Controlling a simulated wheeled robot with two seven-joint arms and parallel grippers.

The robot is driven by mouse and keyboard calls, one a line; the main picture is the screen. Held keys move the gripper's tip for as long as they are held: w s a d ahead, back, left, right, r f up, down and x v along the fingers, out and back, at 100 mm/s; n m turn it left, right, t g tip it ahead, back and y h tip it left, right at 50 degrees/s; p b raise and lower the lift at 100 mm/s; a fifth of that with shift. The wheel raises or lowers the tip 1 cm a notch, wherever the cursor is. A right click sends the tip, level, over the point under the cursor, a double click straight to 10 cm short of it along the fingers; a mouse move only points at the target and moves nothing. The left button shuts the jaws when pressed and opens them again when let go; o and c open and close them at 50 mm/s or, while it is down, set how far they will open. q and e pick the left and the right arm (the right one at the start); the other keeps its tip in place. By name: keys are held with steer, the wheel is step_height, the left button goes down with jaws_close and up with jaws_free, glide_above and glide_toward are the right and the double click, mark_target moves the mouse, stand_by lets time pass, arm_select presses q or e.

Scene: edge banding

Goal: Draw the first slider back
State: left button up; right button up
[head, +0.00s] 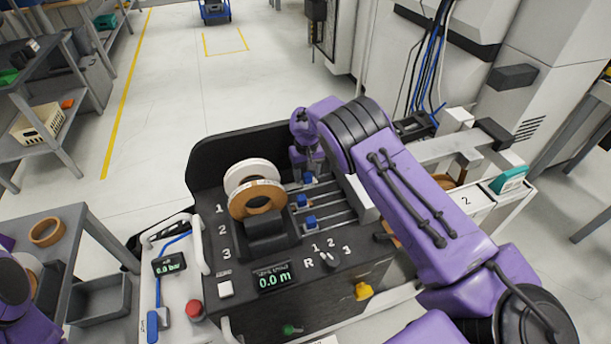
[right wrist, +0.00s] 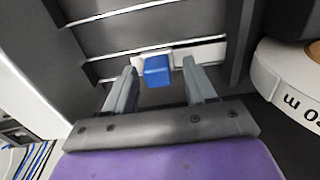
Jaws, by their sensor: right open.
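Three sliders with blue knobs run in slots on the dark machine panel in the head view. The farthest, first slider's blue knob (head: 307,177) is just below my right gripper (head: 305,160). The second knob (head: 302,200) and the third knob (head: 311,222) are nearer and clear of the gripper. In the right wrist view a blue knob (right wrist: 157,71) on a pale slider plate shows between the two open fingers of my right gripper (right wrist: 159,68), with a gap on each side. I cannot tell the finger depth. My left gripper is out of view.
A white roll (head: 247,171) and a brown-faced roll (head: 258,199) stand just left of the sliders. A black raised rim (head: 235,143) runs behind them. Displays, a red button (head: 194,308) and a rotary switch (head: 328,261) are nearer the front.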

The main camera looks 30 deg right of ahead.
mark_target(306, 175)
steer(key=r+b, duration=0.1)
steer(key=r, duration=0.3)
steer(key=r+b, duration=0.1)
steer(key=r, duration=0.4)
steer(key=shift+a, duration=0.2)
steer(key=shift+r, duration=0.45)
